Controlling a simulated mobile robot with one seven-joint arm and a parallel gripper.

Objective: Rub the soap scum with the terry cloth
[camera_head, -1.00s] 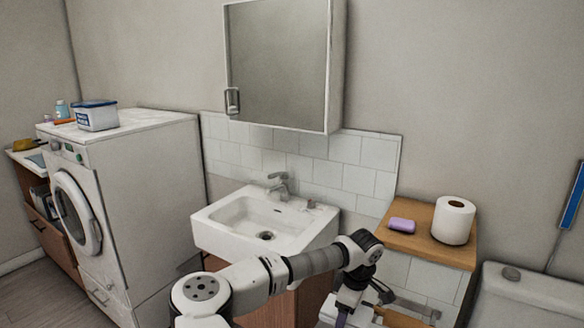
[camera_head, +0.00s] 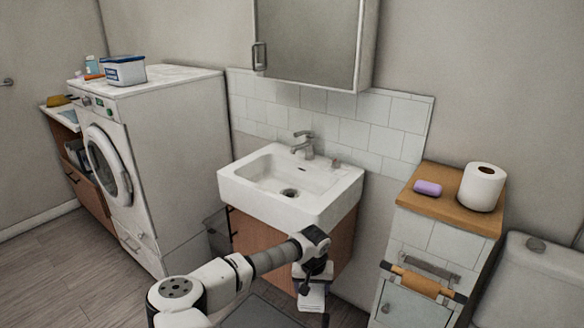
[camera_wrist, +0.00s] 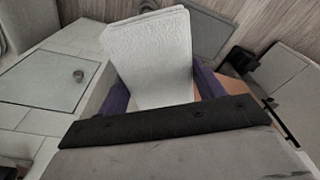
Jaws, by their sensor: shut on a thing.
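My gripper (camera_head: 312,276) hangs low in front of the sink cabinet, below the basin's front edge. It is shut on the white terry cloth (camera_head: 311,300), which hangs below it. In the wrist view the cloth (camera_wrist: 150,50) is a flat, pale, folded slab between my two purple fingers (camera_wrist: 160,90). The white sink (camera_head: 335,205) has a grey faucet (camera_head: 303,146) and a dark drain. I cannot make out the soap scum in either view; the basin looks plain white.
A wooden-topped cabinet (camera_head: 450,212) right of the sink bears a purple soap bar (camera_head: 428,188) and a paper roll (camera_head: 482,187). A towel bar (camera_head: 424,283) juts from its front. A washing machine (camera_head: 180,150) stands left; a mirror cabinet (camera_head: 312,40) hangs above.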

